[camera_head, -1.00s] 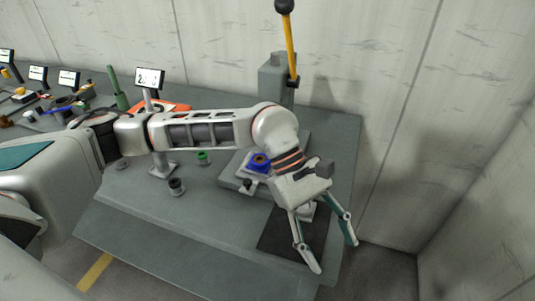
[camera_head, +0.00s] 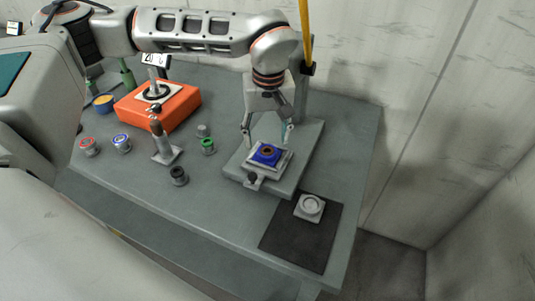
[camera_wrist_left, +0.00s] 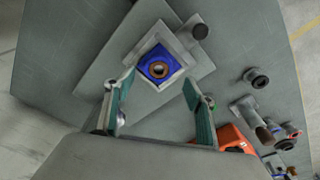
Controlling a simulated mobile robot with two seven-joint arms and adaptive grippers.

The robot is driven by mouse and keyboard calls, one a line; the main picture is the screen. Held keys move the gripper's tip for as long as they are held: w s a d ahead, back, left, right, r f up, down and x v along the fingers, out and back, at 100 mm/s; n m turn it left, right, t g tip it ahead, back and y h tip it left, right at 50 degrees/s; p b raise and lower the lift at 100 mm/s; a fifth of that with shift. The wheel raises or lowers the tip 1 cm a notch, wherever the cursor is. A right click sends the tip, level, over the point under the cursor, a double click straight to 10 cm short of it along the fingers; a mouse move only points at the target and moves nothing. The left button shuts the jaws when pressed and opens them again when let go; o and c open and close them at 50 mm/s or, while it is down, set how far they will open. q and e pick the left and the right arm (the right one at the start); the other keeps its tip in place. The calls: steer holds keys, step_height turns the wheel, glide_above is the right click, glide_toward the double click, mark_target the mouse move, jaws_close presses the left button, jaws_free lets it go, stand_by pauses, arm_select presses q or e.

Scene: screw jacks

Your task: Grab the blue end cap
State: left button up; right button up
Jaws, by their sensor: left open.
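A small round cap with a blue rim (camera_head: 121,141) stands on the table at the left. My right gripper is not in view.
Caps with red (camera_head: 88,146), green (camera_head: 208,146) and black (camera_head: 179,175) rims stand on the table. An orange block (camera_head: 182,110) is behind them. A black mat (camera_head: 285,238) bears a light grey part (camera_head: 310,206). A yellow lever (camera_head: 305,32) rises beside my arm.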

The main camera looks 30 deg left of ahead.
mark_target(267, 150)
arm_select(q)
steer(key=f, duration=0.4)
steer(key=shift+w+a+f, duration=0.1)
steer(key=shift+w+f, duration=0.15)
steer(key=c, duration=1.4)
steer(key=shift+r, duration=0.1)
